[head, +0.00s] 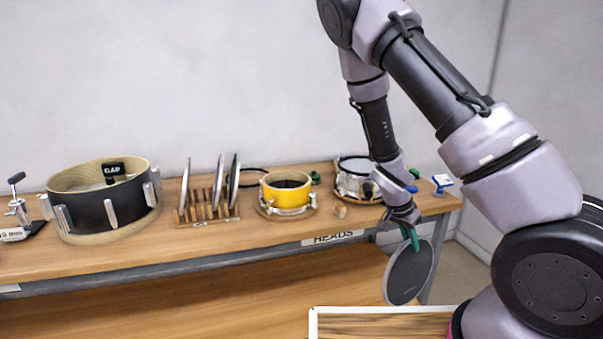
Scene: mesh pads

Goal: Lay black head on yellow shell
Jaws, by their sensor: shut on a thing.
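My gripper (409,232) is shut on the rim of the black head (409,274), a dark round disc. It hangs tilted, nearly upright, below the fingers and in front of the bench's front edge. The yellow shell (285,192) stands on a round wooden base on the bench, to the left of my gripper and apart from the head. Its top looks open, with a dark inside and small metal lugs around it. My gripper's fingertips are partly hidden at the head's rim.
The wooden bench (110,258) also holds a large black drum shell (105,208), a rack with several upright discs (207,212) and a small silver drum (354,180) right of the yellow shell. A light-rimmed wooden surface (313,325) is in front.

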